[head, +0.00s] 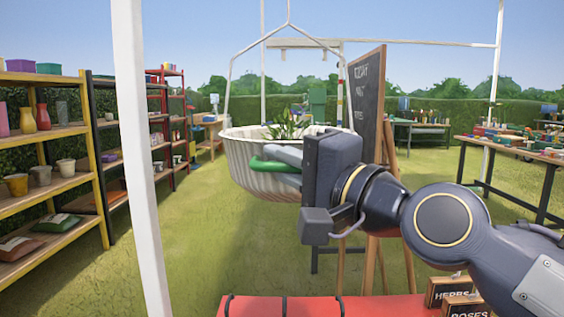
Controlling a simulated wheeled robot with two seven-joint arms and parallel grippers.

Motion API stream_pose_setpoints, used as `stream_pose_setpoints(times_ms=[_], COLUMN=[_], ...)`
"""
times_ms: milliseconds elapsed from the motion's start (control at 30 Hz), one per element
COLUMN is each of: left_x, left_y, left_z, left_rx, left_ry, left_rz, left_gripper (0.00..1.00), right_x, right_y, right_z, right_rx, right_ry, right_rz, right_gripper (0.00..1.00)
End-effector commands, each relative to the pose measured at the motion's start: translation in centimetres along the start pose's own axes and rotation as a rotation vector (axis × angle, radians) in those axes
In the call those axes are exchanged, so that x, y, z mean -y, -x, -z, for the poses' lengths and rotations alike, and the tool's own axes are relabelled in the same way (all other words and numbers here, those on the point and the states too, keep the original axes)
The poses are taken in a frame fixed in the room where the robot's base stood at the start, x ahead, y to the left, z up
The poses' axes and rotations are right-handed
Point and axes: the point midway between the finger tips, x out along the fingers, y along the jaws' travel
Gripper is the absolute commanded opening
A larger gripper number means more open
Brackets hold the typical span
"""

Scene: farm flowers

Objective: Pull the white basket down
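The white basket (243,171) hangs in the middle of the head view from a thin white wire hanger. It is ribbed, looks upright and holds a green leafy plant (287,124). My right gripper (279,166) reaches in from the right and overlaps the basket's front right side. A rounded green piece (258,164) at the basket's front lies between its two grey fingers. Whether the fingers press on it cannot be told. The gripper hides the basket's right part. My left gripper is not in view.
A white post (140,150) stands left of the basket. Shelves with pots (45,150) line the left side. A chalkboard (368,100) stands behind my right gripper. A red surface with signs (320,306) is at the bottom. Tables stand at right; grass between is open.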

Motion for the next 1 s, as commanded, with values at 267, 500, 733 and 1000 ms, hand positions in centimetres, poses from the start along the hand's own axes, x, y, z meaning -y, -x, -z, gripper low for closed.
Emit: stream_pose_setpoints(times_ms=[267, 500, 733, 1000], left_x=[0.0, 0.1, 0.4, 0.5], left_y=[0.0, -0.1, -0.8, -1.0], left_z=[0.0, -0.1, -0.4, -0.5], left_rx=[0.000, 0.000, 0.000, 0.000], left_ry=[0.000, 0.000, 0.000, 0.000], left_rz=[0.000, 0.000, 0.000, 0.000], left_gripper=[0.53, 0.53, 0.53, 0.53], right_x=[0.0, 0.0, 0.0, 0.0], right_y=[0.0, 0.5, 4.1, 7.5], right_z=[0.0, 0.0, 0.0, 0.0], right_rx=[0.001, -0.001, -0.002, 0.000], right_ry=[0.000, 0.001, 0.002, 0.000], right_rz=[0.000, 0.001, 0.003, 0.000], right_gripper=[0.34, 0.34, 0.34, 0.34])
